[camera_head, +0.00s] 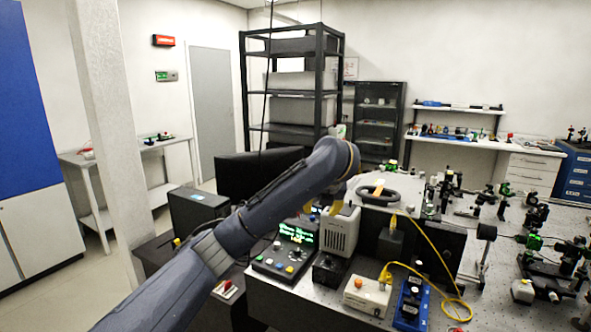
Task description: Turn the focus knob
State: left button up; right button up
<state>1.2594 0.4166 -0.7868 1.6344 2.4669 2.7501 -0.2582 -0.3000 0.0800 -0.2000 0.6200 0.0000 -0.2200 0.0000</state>
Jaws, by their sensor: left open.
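My left arm comes in from the lower left and bends down over the bench. My left gripper (353,197) is open, mostly hidden behind my wrist, with yellow finger parts showing above the light grey instrument box (339,232). I cannot tell whether it touches anything. No knob is clearly recognisable as the focus knob. A black control box (270,268) with several small knobs or buttons and a green lit display (297,235) stands left of the grey box. A white box (367,296) with an orange knob or button (358,283) is in front. My right gripper is out of view.
A yellow cable (437,250) loops over the bench beside a blue device (411,304). A black panel (446,246) stands behind them. Optical mounts crowd the right side of the perforated bench. A dark monitor (240,178) is behind my arm.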

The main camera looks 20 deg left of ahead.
pick_arm(q)
jog(key=w+a+r+n+t+y, duration=0.2)
jog(key=a+r+y, duration=0.4)
jog(key=a+r, duration=0.3)
jog(key=shift+w+r+n+t+y, duration=0.15)
jog(key=shift+w+n+t+y, duration=0.15)
jog(key=shift+w+t+y, duration=0.1)
dwell(0.4)
